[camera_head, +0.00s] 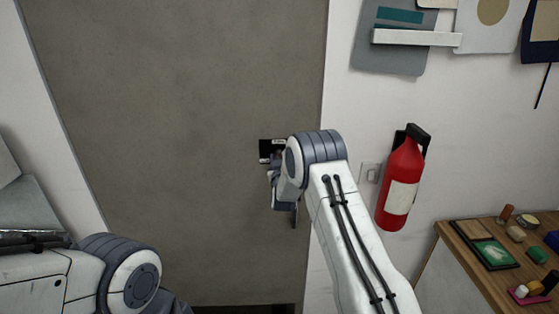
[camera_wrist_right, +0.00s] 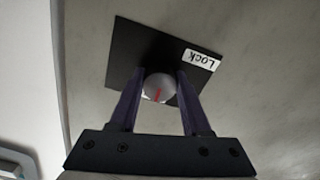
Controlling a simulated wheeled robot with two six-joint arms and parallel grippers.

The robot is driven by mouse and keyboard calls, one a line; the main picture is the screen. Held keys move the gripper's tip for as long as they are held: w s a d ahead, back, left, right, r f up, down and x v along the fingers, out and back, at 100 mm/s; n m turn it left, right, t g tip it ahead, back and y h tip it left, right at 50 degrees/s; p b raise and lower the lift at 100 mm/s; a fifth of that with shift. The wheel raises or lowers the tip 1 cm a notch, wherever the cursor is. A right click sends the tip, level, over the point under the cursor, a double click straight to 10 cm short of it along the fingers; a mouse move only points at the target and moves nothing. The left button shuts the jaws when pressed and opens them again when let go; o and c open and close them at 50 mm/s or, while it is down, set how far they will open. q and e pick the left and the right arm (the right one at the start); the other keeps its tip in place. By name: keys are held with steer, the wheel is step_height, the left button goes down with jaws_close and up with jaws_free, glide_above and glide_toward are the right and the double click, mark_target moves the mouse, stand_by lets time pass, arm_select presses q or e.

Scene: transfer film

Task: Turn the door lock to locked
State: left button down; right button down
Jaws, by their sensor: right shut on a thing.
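The grey door (camera_head: 180,120) fills the left and middle of the head view. A black lock plate (camera_head: 265,146) sits near the door's right edge, partly hidden by my right arm. In the right wrist view the black lock plate (camera_wrist_right: 135,48) has a white label reading "LOCK" (camera_wrist_right: 202,59). A round silver knob (camera_wrist_right: 159,87) with a red line stands on the plate. My right gripper (camera_wrist_right: 160,92) is shut on the knob, one finger on each side. In the head view my right gripper (camera_head: 276,172) is mostly hidden by its wrist. My left gripper is out of view.
A wooden table (camera_head: 462,262) with small items stands at the lower right. Boards (camera_head: 390,60) hang above.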

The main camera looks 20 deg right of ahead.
steer(key=n+b, duration=0.5)
steer(key=b, duration=0.1)
steer(key=shift+f+n+b, duration=0.15)
steer(key=shift+n+b, duration=0.15)
steer(key=shift+b, duration=0.1)
steer(key=shift+n+b, duration=0.75)
steer(key=shift+n, duration=0.25)
steer(key=n+b, duration=0.2)
steer(key=n, duration=0.2)
steer(key=n+b, duration=0.1)
steer(key=n, duration=0.2)
steer(key=shift+r, duration=0.2)
steer(key=shift+n, duration=1.4)
steer(key=shift+c, duration=1.9)
jaws_free()
steer(key=shift+a, duration=0.1)
